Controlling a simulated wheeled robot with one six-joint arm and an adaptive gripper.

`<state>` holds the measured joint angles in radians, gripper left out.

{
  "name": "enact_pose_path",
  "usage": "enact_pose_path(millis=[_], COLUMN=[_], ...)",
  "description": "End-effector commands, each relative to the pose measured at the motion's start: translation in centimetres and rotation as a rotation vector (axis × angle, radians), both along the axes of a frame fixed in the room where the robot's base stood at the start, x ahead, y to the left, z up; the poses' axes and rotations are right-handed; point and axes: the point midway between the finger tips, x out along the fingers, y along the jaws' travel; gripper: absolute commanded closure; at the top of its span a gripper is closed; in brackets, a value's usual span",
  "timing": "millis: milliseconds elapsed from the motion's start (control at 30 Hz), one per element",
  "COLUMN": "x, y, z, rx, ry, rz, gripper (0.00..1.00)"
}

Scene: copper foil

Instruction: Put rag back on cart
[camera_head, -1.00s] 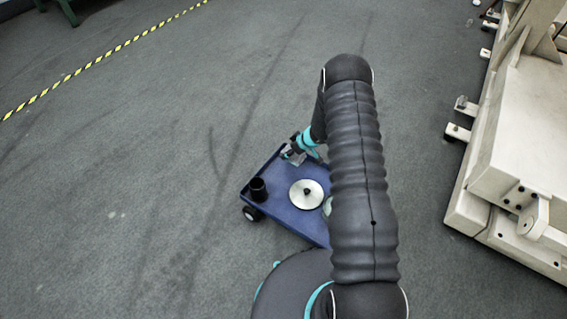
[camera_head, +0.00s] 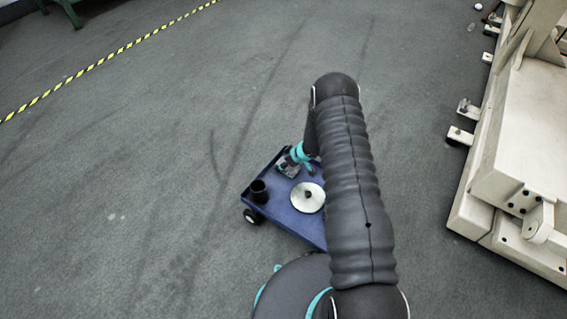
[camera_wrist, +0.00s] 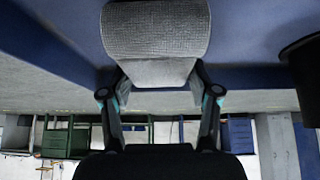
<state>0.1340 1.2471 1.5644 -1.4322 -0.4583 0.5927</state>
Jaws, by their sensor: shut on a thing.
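The grey woven rag (camera_wrist: 157,30) is held in my gripper (camera_wrist: 156,78), with one finger at each side of it in the wrist view. In the head view my gripper (camera_head: 290,168) is over the far corner of the blue cart (camera_head: 283,210), and the rag there is too small to make out clearly. Blue cart surface fills the wrist view behind the rag. I cannot tell whether the rag touches the cart.
A black cup (camera_head: 259,190) stands at the cart's left corner and shows at the wrist view's right edge (camera_wrist: 303,62). A silver disc (camera_head: 307,197) lies mid-cart. My arm hides the cart's right side. A pale machine (camera_head: 520,150) stands at right; floor at left is clear.

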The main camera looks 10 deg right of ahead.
Motion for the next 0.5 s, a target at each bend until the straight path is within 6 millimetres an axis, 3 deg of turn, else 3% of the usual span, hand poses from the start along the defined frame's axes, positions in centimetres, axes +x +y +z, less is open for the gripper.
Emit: enact_pose_path(millis=[33, 67, 133, 500], x=[-0.02, -0.01, -0.01, 0.00], y=[0.01, 0.00, 0.00, -0.01], z=[-0.27, -0.20, -0.16, 0.08], rx=[0.000, 0.000, 0.000, 0.000], ry=[0.000, 0.000, 0.000, 0.000], rz=[0.000, 0.000, 0.000, 0.000], gripper=[0.94, 0.34, 0.16, 0.14])
